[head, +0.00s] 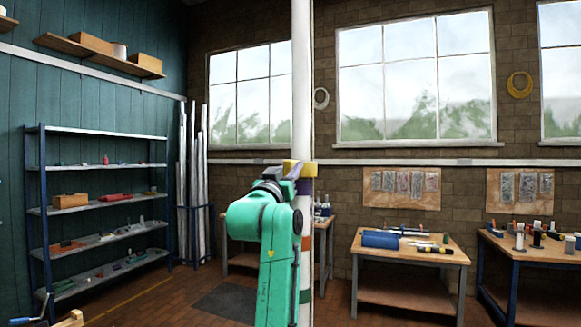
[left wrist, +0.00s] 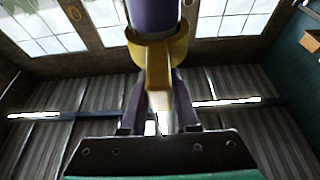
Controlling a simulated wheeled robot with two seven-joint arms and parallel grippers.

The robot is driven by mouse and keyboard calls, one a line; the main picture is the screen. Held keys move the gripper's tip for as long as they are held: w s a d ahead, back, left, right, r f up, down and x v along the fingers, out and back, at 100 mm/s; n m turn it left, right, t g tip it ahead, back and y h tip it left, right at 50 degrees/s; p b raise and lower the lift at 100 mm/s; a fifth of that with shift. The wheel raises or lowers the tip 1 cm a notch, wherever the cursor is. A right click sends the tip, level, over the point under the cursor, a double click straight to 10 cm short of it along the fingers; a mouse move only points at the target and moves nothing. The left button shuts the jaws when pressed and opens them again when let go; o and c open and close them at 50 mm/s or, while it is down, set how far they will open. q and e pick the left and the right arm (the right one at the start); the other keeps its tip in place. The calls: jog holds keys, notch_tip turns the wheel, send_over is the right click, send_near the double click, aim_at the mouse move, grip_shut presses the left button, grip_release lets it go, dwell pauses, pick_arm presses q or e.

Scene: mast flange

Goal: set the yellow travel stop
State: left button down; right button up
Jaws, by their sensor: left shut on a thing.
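The white mast (head: 302,80) stands upright in the middle of the head view. The yellow travel stop (head: 309,170) sits around it at about the height of my left gripper (head: 286,172), with a purple section (head: 304,187) just below it. In the left wrist view the stop's yellow ring (left wrist: 175,45) goes around a purple section (left wrist: 152,16). Its yellow tab (left wrist: 158,85) lies between the two dark fingers of my left gripper (left wrist: 160,105), which is shut on it. My arm hides part of the mast. My right gripper is not in view.
A workbench (head: 410,252) with a blue roll and tools stands right of the mast. Another bench (head: 540,250) is at the far right. A metal shelf (head: 100,205) and upright pipes (head: 193,170) are at left. A dark mat (head: 232,303) lies on open floor.

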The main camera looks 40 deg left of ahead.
pick_arm(q)
jog(key=shift+w+f, duration=0.15)
jog(key=shift+f, duration=0.15)
jog(key=c, duration=0.6)
grip_release()
jog(key=shift+c, duration=0.2)
jog(key=b+v, duration=0.7)
jog(key=v, duration=0.7)
jog(key=shift+s, duration=0.3)
jog(key=shift+w+d, duration=0.1)
